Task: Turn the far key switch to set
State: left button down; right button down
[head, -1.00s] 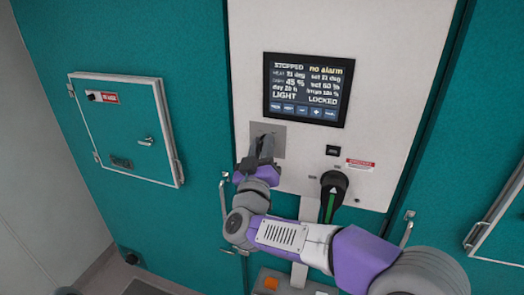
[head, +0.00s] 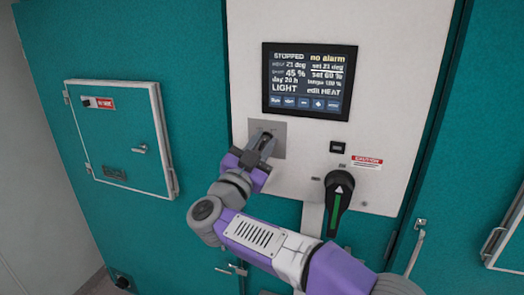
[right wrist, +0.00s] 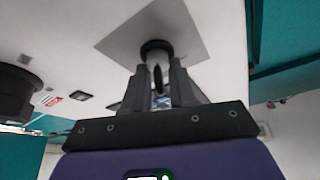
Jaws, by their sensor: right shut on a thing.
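The key switch sits on a square grey plate (head: 279,138) on the white panel, below the screen. In the right wrist view its dark round collar (right wrist: 155,46) shows on the plate, with the key (right wrist: 157,72) standing out between my fingers. My right gripper (head: 262,143) is shut on the key, and its fingers hide most of the switch in the head view. The gripper (right wrist: 158,85) is tilted in the head view. The screen (head: 309,80) reads "STOPPED", "no alarm" and "edit HEAT". My left gripper is not in view.
A black rotary handle (head: 338,188) with a green stripe stands right of my wrist, near a small black button (head: 337,147) and a red caution label (head: 367,161). A small teal door (head: 118,140) with a latch is on the left. The panel's lower part is behind my arm.

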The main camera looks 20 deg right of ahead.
jog(key=shift+m+g, duration=0.3)
jog(key=shift+m, duration=0.6)
jog(key=shift+b, duration=0.3)
jog(key=c, duration=1.3)
grip_release()
jog(key=shift+o, duration=0.2)
jog(key=b+v, duration=0.1)
jog(key=v, duration=0.6)
jog(key=shift+a, duration=0.3)
jog(key=shift+s+f, duration=0.1)
